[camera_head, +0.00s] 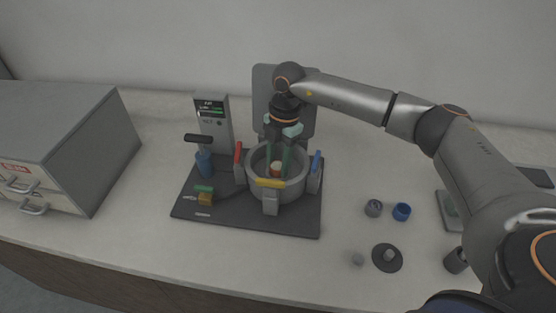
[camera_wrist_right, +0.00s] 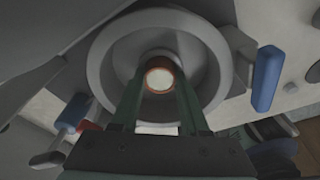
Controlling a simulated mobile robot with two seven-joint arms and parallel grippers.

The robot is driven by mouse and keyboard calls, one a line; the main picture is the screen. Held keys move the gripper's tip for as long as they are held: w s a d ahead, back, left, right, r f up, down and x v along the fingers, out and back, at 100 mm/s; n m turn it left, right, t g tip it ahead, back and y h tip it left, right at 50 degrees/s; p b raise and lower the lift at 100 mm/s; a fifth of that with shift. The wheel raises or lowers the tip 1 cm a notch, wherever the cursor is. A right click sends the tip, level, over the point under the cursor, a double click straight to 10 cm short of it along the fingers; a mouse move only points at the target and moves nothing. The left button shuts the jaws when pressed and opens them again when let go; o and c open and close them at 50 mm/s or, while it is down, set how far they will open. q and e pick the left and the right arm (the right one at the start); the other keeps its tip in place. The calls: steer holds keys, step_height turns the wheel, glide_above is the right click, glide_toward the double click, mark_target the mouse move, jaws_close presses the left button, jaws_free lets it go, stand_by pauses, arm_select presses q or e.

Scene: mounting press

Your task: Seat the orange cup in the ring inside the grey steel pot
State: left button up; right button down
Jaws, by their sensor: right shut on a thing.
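The grey steel pot (camera_head: 299,187) stands on a dark base plate, with red, yellow and blue handles around its rim. My right gripper (camera_head: 277,168) reaches down into the pot from above. It is shut on the orange cup (camera_head: 276,170), which shows a pale top. In the right wrist view the cup (camera_wrist_right: 159,76) sits between the two green fingers, over the pot's inside, within the pot's rim (camera_wrist_right: 100,50). The ring inside the pot is hard to make out, and I cannot tell whether the cup touches it. My left gripper is not in view.
The dark base plate (camera_head: 240,221) also carries a display post (camera_head: 213,118) and a blue cylinder (camera_head: 204,163). A grey drawer cabinet (camera_head: 70,140) stands at the left. Right of the plate are a blue cup (camera_head: 401,211), a grey cup (camera_head: 374,208) and a dark disc (camera_head: 387,258).

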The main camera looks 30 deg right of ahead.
stand_by(0.3)
steer(key=shift+c, duration=1.6)
jaws_free()
steer(key=shift+o, duration=0.2)
steer(key=shift+o, duration=1)
steer(key=shift+r+p, duration=3.05)
steer(key=shift+r, duration=0.45)
